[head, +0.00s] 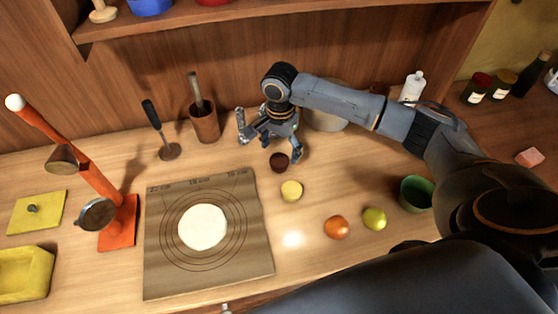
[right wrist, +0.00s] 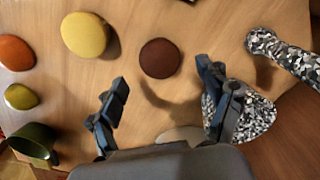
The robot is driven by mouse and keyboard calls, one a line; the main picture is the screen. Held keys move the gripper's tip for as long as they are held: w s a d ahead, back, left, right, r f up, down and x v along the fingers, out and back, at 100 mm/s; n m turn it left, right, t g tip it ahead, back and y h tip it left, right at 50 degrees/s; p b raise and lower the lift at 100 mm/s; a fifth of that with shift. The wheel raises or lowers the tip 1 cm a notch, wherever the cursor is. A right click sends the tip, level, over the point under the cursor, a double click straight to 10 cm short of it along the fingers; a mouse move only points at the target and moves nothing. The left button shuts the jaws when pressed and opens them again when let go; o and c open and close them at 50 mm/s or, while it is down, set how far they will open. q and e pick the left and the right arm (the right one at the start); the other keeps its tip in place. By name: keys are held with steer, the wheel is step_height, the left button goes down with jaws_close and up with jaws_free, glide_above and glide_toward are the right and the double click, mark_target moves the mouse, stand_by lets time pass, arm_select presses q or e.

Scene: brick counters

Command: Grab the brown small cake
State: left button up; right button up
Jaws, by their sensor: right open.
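The brown small cake (head: 279,161) is a dark round disc on the wooden counter, just in front of my right gripper (head: 281,147). In the right wrist view the brown small cake (right wrist: 160,58) lies just beyond and between the fingertips of my right gripper (right wrist: 162,80). That gripper is open and empty, with its fingers apart; I see no contact with the cake. My left gripper is not in view.
A yellow round cake (head: 291,190) lies close to the brown one. An orange fruit (head: 337,227), a yellow-green fruit (head: 374,219) and a green cup (head: 416,193) stand to the right. A speckled object (right wrist: 240,110) is beside my right finger. A baking mat (head: 160,270) holds white dough.

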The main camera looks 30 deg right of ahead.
mark_target(279, 159)
steer(key=shift+a+f+p, duration=0.1)
steer(key=shift+f+p, duration=0.5)
steer(key=shift+f, duration=1.75)
steer(key=c, duration=1.3)
